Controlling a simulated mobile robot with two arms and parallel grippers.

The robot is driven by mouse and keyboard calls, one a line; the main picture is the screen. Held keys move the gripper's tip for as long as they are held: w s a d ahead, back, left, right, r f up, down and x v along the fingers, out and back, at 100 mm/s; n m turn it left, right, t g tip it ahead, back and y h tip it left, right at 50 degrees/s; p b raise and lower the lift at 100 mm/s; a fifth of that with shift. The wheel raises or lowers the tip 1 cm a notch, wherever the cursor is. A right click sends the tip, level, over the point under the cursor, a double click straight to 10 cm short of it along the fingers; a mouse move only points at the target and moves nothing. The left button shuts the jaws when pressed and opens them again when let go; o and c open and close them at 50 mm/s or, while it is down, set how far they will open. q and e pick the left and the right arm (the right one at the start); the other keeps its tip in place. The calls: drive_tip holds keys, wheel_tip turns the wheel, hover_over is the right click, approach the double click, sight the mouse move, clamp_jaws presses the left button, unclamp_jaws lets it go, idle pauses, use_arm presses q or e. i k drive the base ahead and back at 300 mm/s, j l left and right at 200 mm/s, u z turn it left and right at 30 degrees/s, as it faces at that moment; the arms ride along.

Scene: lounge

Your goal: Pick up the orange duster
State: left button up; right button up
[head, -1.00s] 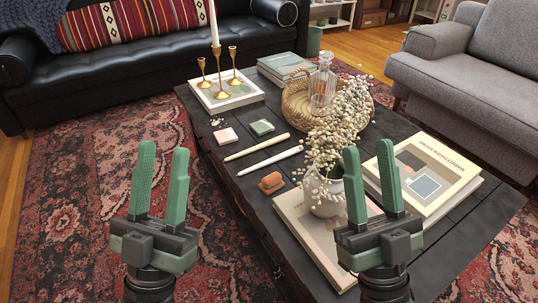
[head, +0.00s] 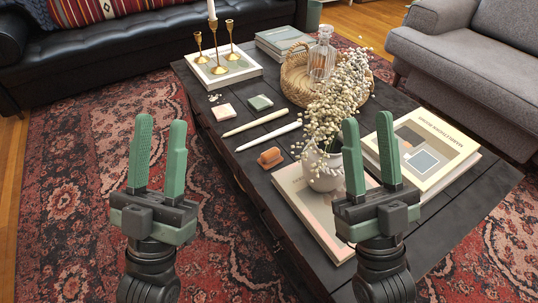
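The orange duster (head: 270,158) is a small orange block lying on the dark coffee table (head: 240,180), near its left long edge, just left of the white vase. My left gripper (head: 159,140) is open and empty, above the rug to the left of the table. My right gripper (head: 370,145) is open and empty, raised in front of the vase and books, to the right of the duster. Neither gripper touches the duster.
Two pale markers (head: 268,137) lie behind the duster. A vase with dried flowers (head: 322,168) stands on a book (head: 300,203). Further books (head: 430,150), a wicker tray (head: 296,82) with a decanter and brass candle holders (head: 217,50) crowd the table.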

sight(270, 158)
drive_tip(key=j+z, duration=0.35)
drive_tip(key=i+j+z, duration=0.1)
drive_tip(key=z, duration=0.3)
drive_tip(key=j+z, duration=0.45)
drive_tip(key=j, duration=0.45)
drive_tip(key=k+j+z, duration=0.1)
drive_tip(key=j, duration=1)
drive_tip(key=k+j+z, duration=0.15)
drive_tip(key=j, duration=0.4)
drive_tip(key=i+j, duration=0.15)
